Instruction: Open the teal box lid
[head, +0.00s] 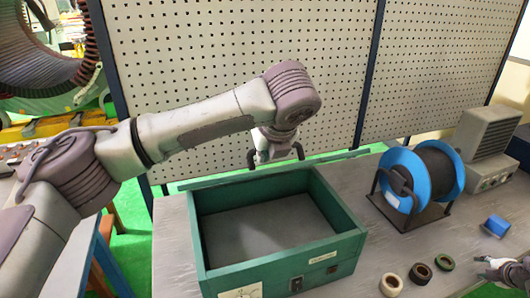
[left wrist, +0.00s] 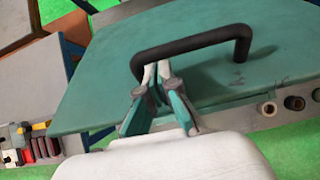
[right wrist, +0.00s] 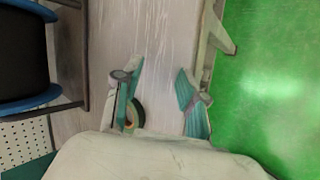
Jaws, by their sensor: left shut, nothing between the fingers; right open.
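The teal box (head: 355,245) stands on the bench with its top uncovered and its grey interior visible and empty. A thin teal strip (head: 340,156) along its back edge looks like the lid seen edge-on. In the left wrist view the teal lid (left wrist: 100,100) carries a black handle (left wrist: 195,42). My left gripper (head: 275,158) is behind the box; its fingertips (left wrist: 156,70) are together at the handle's left part, with nothing held. Whether they touch it is unclear. My right gripper (head: 500,262) is open and empty at the bench's right side, also in the right wrist view (right wrist: 152,78).
A blue-rimmed spool (head: 405,180) on a stand is right of the box. Several tape rings (head: 420,273) and a blue block (head: 496,226) lie on the bench (head: 172,250). A grey vented unit (head: 485,140) stands at the back right. A perforated panel (head: 215,55) rises behind.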

